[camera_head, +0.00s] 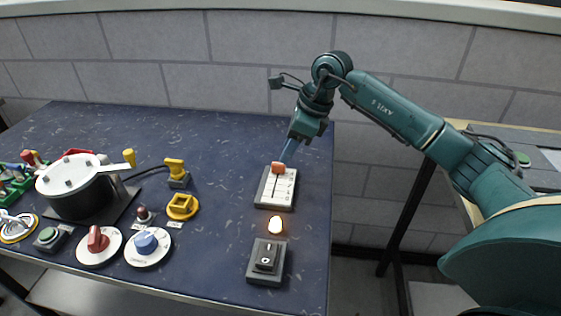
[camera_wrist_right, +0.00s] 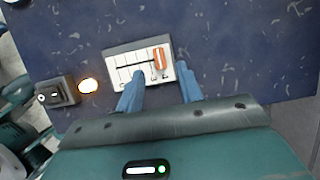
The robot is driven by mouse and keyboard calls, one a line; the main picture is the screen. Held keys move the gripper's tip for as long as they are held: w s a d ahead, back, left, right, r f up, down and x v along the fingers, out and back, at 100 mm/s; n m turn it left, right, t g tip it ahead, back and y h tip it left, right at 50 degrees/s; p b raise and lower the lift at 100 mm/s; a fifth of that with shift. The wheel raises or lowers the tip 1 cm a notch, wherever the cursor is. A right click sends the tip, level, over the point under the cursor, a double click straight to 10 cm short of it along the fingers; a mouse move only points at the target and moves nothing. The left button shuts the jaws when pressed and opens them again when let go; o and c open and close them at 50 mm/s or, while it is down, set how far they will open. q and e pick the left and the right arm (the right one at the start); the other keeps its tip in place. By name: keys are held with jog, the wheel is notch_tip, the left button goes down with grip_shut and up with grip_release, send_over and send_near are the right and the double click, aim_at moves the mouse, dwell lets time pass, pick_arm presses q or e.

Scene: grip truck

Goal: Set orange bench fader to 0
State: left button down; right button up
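The bench fader is a white-faced box (camera_head: 276,190) with a dark slot and printed marks, near the right side of the blue table. Its orange knob (camera_head: 277,168) stands at the far end of the slot; in the right wrist view the knob (camera_wrist_right: 159,59) is at the right end. The scale marks are too small to read. My right gripper (camera_head: 287,155) is just above and behind the knob. In the right wrist view its blue fingers (camera_wrist_right: 161,71) are apart, with the knob in line with the gap between them; contact is unclear. My left gripper is out of view.
A lit round lamp (camera_head: 275,226) and a black rocker switch (camera_head: 267,258) are in front of the fader. Left are a yellow ring (camera_head: 182,206), a blue dial (camera_head: 147,246), a red dial (camera_head: 98,244) and a pot (camera_head: 78,190). The table surface behind the fader is clear.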

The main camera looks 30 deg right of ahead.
aim_at(278, 167)
jog(key=x, duration=0.5)
grip_shut()
dwell(0.3)
